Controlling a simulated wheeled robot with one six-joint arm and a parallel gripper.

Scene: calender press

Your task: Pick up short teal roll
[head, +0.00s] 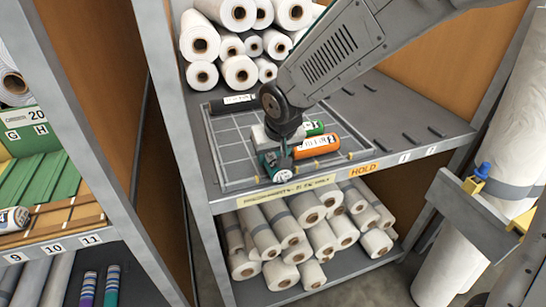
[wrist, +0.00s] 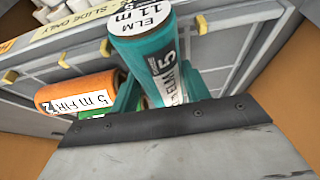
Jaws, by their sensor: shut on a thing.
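The short teal roll (wrist: 150,60) is labelled "ELM" on its white end and side in the wrist view. My gripper (wrist: 155,95) is shut on it. In the head view the teal roll (head: 276,167) is in my gripper (head: 285,152) over the front edge of the gridded shelf. Its round white end faces the front. The gripper partly hides the roll, and I cannot tell whether it touches the shelf.
An orange roll (head: 317,145) lies just right of the teal one, with a green roll (head: 314,128) behind it. A black roll (head: 234,104) lies at the back of the grid (head: 226,137). Yellow pegs line the shelf's front edge. White rolls (head: 240,72) are stacked behind.

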